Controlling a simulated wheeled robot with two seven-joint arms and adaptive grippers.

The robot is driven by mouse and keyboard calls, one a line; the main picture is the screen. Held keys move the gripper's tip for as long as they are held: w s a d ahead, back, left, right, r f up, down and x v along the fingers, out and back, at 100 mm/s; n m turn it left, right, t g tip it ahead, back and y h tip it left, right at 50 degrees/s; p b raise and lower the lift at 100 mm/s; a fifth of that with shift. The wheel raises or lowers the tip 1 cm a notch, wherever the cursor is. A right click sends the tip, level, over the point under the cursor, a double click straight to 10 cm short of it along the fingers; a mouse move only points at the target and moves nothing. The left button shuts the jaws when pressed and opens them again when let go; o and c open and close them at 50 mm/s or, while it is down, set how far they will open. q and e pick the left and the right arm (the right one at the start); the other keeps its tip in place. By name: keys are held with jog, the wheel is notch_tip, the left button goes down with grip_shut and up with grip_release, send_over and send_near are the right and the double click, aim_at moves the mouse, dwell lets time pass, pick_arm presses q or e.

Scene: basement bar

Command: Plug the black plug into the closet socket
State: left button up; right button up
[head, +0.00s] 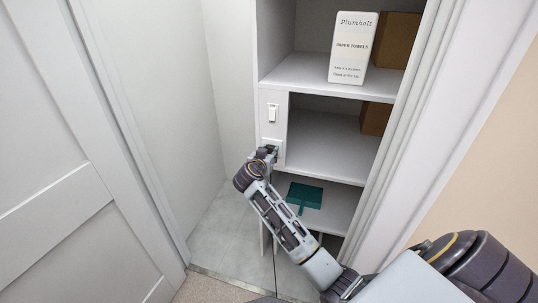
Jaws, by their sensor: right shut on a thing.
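My right gripper (269,151) reaches into the closet and is shut, with its fingertips at the white socket plate (271,140) on the narrow panel left of the shelves. The black plug itself is hidden by the fingers. A thin dark cord (274,265) hangs below the gripper, alongside my forearm, toward the floor. The socket face is mostly covered by the gripper, so I cannot tell whether the plug touches it or sits in it. My left gripper is not in view.
A white light switch (272,112) is above the socket. The shelves hold a paper towels box (353,48), brown boxes (397,40) and a teal dustpan-like thing (306,195). A white door (70,170) stands at left; the closet floor (222,235) looks clear.

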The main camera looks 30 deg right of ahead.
jog(key=o, duration=1)
jog(key=shift+o, duration=0.2)
jog(key=v, duration=1.2)
notch_tip(320, 180, up, 9)
jog(key=p, duration=0.9)
jog(key=shift+r+p, duration=0.5)
